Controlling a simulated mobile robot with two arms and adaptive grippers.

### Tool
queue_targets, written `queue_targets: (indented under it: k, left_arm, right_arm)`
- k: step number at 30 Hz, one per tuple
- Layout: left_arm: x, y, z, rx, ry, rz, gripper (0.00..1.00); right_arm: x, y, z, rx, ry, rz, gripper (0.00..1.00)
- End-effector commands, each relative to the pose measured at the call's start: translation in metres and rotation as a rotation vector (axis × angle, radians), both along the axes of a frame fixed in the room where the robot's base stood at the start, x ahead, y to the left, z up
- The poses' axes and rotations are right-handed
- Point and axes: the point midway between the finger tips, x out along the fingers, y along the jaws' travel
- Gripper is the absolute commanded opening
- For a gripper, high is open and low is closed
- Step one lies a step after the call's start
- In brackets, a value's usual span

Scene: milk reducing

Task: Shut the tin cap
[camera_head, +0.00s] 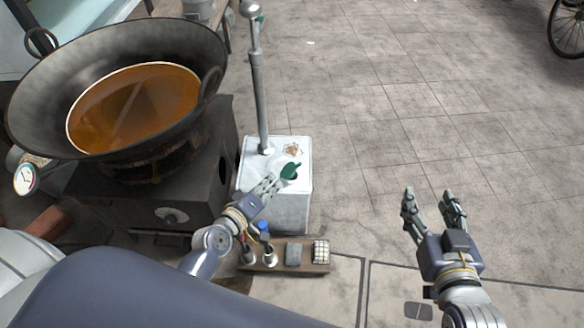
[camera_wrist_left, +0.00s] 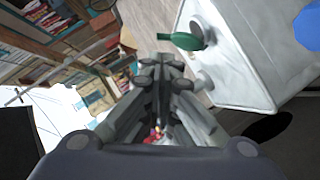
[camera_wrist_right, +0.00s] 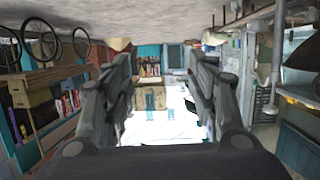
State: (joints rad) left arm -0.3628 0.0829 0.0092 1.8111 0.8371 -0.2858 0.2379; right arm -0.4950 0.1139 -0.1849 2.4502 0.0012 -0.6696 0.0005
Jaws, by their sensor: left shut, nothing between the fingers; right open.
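The tin (camera_head: 291,207) is a pale, metallic, box-shaped can standing on the ground in the middle left of the head view; its side also shows in the left wrist view (camera_wrist_left: 250,75). A green cap (camera_head: 289,171) is at its top near the front right, and it shows in the left wrist view (camera_wrist_left: 187,38). I cannot tell whether the cap is seated. My left gripper (camera_head: 274,182) is shut and empty, its fingertips close to the cap; contact is unclear. My right gripper (camera_head: 430,200) is open and empty, out to the right over the floor.
A metal pole with a knob (camera_head: 259,95) rises from the tin's top. A large pan (camera_head: 45,100) of orange-brown liquid sits on a dark stove (camera_head: 205,185) at left. A small wooden tray (camera_head: 318,268) with jars lies in front.

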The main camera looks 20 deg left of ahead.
Motion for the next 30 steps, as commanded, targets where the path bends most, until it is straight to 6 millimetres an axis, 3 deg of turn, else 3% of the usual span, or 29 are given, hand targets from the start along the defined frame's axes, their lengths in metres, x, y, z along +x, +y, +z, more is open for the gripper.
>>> queue_targets:
  k: [10, 21, 30]
  left_arm:
    - [0.048, -0.01, -0.018, 0.0, -0.002, 0.001, 0.0]
    - [0.083, -0.018, -0.031, 0.001, -0.001, 0.0, 0.0]
    - [0.095, -0.021, -0.034, 0.002, 0.001, -0.001, 0.0]
  right_arm:
    - [0.014, 0.013, 0.06, 0.078, -0.311, 0.02, 0.53]
    - [0.006, 0.019, 0.122, 0.161, -0.623, 0.037, 0.53]
    - [-0.004, 0.02, 0.145, 0.194, -0.741, 0.044, 0.53]
